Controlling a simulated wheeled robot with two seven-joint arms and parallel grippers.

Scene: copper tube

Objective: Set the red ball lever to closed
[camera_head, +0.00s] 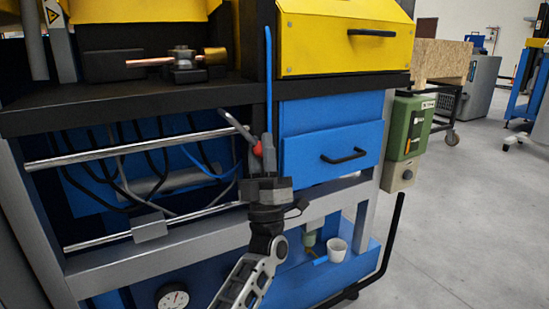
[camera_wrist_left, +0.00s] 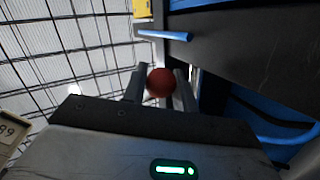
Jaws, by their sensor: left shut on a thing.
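The red ball (camera_head: 257,149) of the lever shows in the head view at the front of the machine, left of the blue drawer. My left gripper (camera_head: 262,152) points up and has its fingers around the ball. In the left wrist view the red ball (camera_wrist_left: 160,82) sits between the two fingers of my left gripper (camera_wrist_left: 160,86), shut on it. The lever's rod and pivot are mostly hidden behind the gripper. My right gripper is in neither view.
A blue drawer (camera_head: 330,145) with a black handle is right of the gripper. Chrome rails (camera_head: 140,141) and black cables lie to the left. A copper tube (camera_head: 150,62) rests on the black shelf above. A white cup (camera_head: 337,250) stands on the lower ledge. Open floor is at the right.

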